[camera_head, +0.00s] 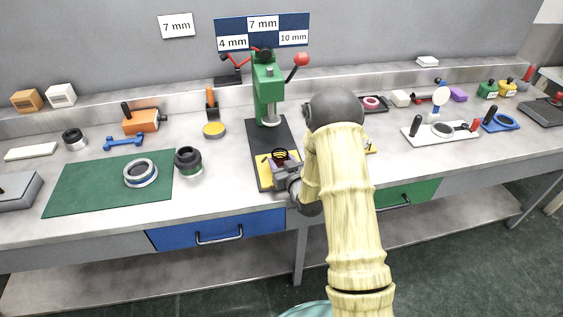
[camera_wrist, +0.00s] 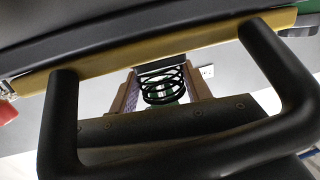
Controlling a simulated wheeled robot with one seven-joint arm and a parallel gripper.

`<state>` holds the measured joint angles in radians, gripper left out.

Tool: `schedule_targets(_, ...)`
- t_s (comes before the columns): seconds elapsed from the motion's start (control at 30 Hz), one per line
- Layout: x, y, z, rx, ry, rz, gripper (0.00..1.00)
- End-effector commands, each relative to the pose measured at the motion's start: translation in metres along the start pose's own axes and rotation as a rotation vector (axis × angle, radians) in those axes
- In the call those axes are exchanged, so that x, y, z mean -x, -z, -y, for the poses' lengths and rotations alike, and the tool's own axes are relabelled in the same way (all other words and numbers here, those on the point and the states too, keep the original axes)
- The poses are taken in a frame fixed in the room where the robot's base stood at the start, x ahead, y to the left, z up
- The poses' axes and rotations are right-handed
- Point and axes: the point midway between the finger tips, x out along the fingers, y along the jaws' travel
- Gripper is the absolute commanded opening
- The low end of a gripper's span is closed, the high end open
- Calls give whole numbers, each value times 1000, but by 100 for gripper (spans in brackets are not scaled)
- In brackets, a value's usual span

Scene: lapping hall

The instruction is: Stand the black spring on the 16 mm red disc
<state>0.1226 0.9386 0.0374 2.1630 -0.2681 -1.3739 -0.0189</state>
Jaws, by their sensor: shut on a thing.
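My gripper (camera_head: 281,165) is over the front of the green press's base. It is shut on the black spring (camera_wrist: 163,84), whose open coils show between the two fingers in the wrist view. In the head view the spring (camera_head: 280,154) is a small dark coil at the fingertips. I cannot tell whether its lower end touches anything. No disc can be made out with certainty as the 16 mm red one. A small pinkish-red round piece (camera_head: 371,102) lies on a dark tray right of my arm, its size unreadable.
The green press (camera_head: 268,90) stands behind my gripper, with a yellow plate (camera_head: 264,172) on its dark base. Left are a green mat (camera_head: 85,185), a ring (camera_head: 140,173) and a dark cylinder (camera_head: 188,160). A pale board (camera_head: 462,135) with tools lies right. My arm hides part of the bench.

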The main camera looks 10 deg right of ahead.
Motion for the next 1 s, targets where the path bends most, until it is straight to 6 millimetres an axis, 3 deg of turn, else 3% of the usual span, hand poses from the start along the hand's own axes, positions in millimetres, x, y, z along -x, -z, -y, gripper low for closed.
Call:
schedule_targets(0.27,0,-5,0,0,0,1,26)
schedule_targets(0.3,0,-5,0,0,0,2,50)
schedule_targets(0.4,0,-6,0,1,0,4,70)
schedule_targets(0.73,0,-6,0,1,0,8,70)
schedule_targets(1.0,6,7,0,0,0,7,70)
